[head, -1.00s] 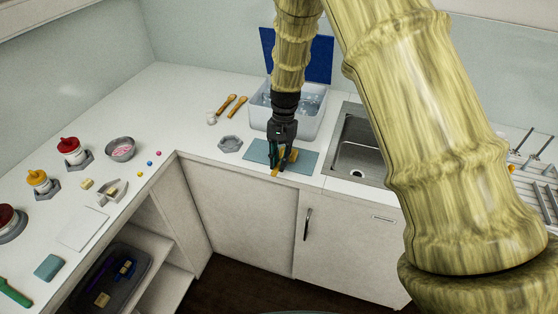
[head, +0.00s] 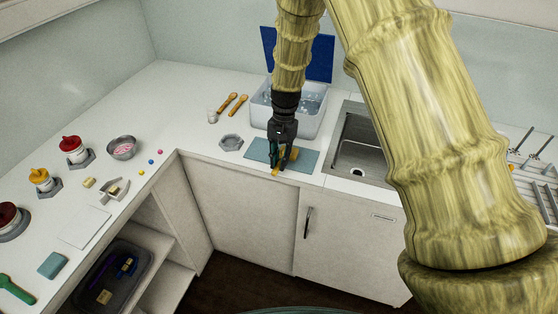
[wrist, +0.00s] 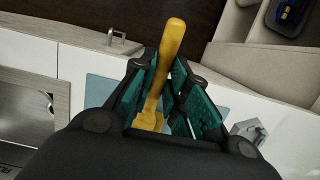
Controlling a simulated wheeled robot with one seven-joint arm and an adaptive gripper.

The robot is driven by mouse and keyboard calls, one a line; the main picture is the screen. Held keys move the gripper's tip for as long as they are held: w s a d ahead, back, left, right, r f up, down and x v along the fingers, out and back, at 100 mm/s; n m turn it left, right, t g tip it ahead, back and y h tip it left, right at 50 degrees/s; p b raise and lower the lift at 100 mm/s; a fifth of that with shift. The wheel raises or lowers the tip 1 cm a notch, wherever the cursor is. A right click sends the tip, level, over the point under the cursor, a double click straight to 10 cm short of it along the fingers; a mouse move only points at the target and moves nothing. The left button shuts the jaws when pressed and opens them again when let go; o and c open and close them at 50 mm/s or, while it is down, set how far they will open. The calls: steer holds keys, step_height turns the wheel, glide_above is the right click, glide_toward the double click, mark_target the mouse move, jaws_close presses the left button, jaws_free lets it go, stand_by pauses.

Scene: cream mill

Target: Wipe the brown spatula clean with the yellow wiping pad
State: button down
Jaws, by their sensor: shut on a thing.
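My gripper (head: 280,162) points down over the blue-grey mat (head: 309,160) at the counter's front edge. Its fingers are closed around a long golden-brown handle, which I take to be the brown spatula (wrist: 168,55). In the wrist view the handle sticks out between the teal finger pads, away from the palm side. Its other end is hidden by the gripper. A yellow block, seemingly the wiping pad (head: 292,154), shows on the mat just right of the fingers. I cannot tell whether the spatula touches it.
A tub of water (head: 313,122) stands behind the mat, with the sink (head: 359,152) to the right. A grey hexagonal holder (head: 231,143) sits left of the mat. Bottles, a bowl (head: 121,148) and small items occupy the left counter.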

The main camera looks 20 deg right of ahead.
stand_by(0.3)
steer(key=shift+s+a+p, duration=0.3)
steer(key=shift+s+a, duration=0.05)
steer(key=shift+s, duration=0.2)
steer(key=shift+w, duration=0.15)
steer(key=shift+w+d, duration=0.45)
steer(key=shift+w, duration=0.1)
steer(key=shift+r, duration=0.1)
steer(key=shift+s+a+p+v, duration=0.1)
steer(key=shift+s+p+v, duration=0.1)
steer(key=shift+p+v, duration=0.65)
steer(key=shift+s+a+p+v, duration=0.15)
steer(key=shift+p+v, duration=0.5)
steer(key=shift+v, duration=0.4)
steer(key=shift+s+a+p+v, duration=0.1)
steer(key=shift+s+p+v, duration=0.1)
steer(key=shift+p+v, duration=0.65)
steer(key=shift+r, duration=0.2)
